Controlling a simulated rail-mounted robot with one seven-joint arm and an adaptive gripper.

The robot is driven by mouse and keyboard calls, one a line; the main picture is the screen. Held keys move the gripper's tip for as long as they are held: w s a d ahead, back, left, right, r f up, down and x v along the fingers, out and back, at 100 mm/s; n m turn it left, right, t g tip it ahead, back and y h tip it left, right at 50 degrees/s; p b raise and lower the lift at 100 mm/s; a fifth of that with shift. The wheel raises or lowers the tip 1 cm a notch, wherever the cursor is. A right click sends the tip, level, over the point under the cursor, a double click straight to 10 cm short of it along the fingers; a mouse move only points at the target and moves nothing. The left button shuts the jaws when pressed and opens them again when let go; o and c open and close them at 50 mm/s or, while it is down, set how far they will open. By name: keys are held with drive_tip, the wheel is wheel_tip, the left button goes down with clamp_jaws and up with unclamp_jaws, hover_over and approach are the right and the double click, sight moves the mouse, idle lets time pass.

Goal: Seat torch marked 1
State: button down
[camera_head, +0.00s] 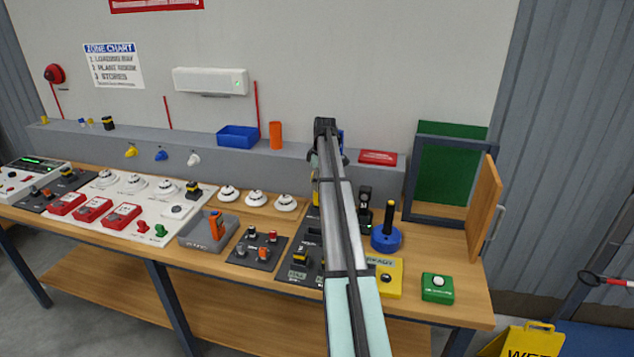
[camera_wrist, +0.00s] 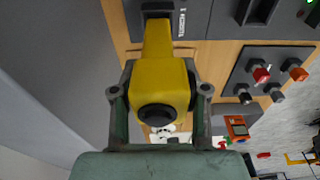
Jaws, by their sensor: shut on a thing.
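A yellow torch (camera_wrist: 158,80) with a black round end fills the middle of the wrist view. My gripper (camera_wrist: 157,93) is shut on it, with one finger on each side. The torch's narrower part points toward a dark grey holder (camera_wrist: 194,18) at the top of that view. The holder carries a small white label that I cannot read clearly. I cannot tell whether the torch touches the holder or stands inside it.
A black unit (camera_head: 364,200) and a blue round base with a black handle (camera_head: 386,238) stand right of my arm. A dark panel with coloured knobs (camera_head: 258,249) lies left. An open wooden door (camera_head: 484,205) stands at the bench's right end.

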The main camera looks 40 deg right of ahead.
drive_tip(key=shift+f+b, duration=0.6)
drive_tip(key=shift+f, duration=1.25)
idle(1.1)
drive_tip(key=c, duration=0.5)
unclamp_jaws()
drive_tip(key=o, duration=0.3)
drive_tip(key=shift+r, duration=0.15)
drive_tip(key=shift+r+p, duration=1.4)
drive_tip(key=shift+r, duration=2)
